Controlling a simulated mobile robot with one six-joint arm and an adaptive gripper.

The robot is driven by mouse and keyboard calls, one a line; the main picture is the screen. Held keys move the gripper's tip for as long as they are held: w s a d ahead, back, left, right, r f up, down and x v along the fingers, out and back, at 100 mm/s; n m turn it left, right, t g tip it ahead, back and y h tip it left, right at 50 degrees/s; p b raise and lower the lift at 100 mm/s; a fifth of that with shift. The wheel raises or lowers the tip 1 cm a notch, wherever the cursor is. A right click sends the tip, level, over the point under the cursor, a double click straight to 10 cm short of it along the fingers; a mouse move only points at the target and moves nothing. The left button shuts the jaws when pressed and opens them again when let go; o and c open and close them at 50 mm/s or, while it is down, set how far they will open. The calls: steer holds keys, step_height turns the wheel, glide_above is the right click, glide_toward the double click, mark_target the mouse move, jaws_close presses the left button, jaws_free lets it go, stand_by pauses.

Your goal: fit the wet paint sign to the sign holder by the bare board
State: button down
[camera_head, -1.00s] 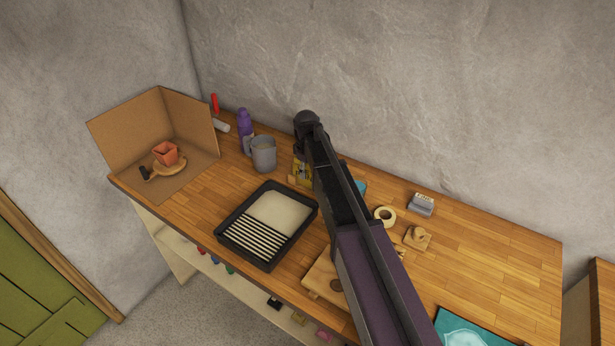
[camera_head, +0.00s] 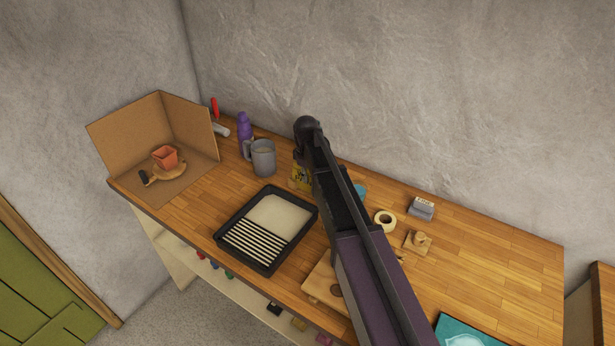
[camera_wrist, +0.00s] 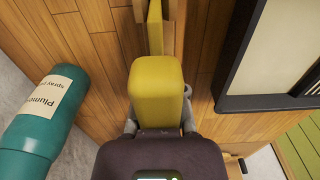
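In the wrist view a yellow block (camera_wrist: 157,85), which looks like part of the sign, stands between the fingers of my gripper (camera_wrist: 159,122). The fingers touch both its sides. A thinner yellow part lies beyond it. The fingers are hidden in the head view. A bare wooden board (camera_head: 323,286) lies at the front edge, partly covered by my arm. I cannot clearly make out the sign holder.
A black paint tray (camera_head: 228,227) lies left of my arm. A grey mug (camera_head: 264,160) and purple bottle (camera_head: 245,135) stand behind it. A teal spray can (camera_wrist: 35,125) is close to my gripper. Tape (camera_head: 385,221) and a small wooden piece (camera_head: 418,241) lie right.

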steer(key=shift+r, duration=0.15)
stand_by(0.3)
step_height(320, 180, up, 10)
steer(key=p, duration=1)
steer(key=shift+f, duration=0.2)
stand_by(0.4)
step_height(320, 180, down, 4)
steer(key=b, duration=0.4)
steer(key=shift+w+f, duration=0.1)
steer(key=shift+f, duration=0.05)
steer(key=shift+a, duration=0.1)
steer(key=shift+s+a, duration=0.2)
steer(key=shift+a, duration=0.5)
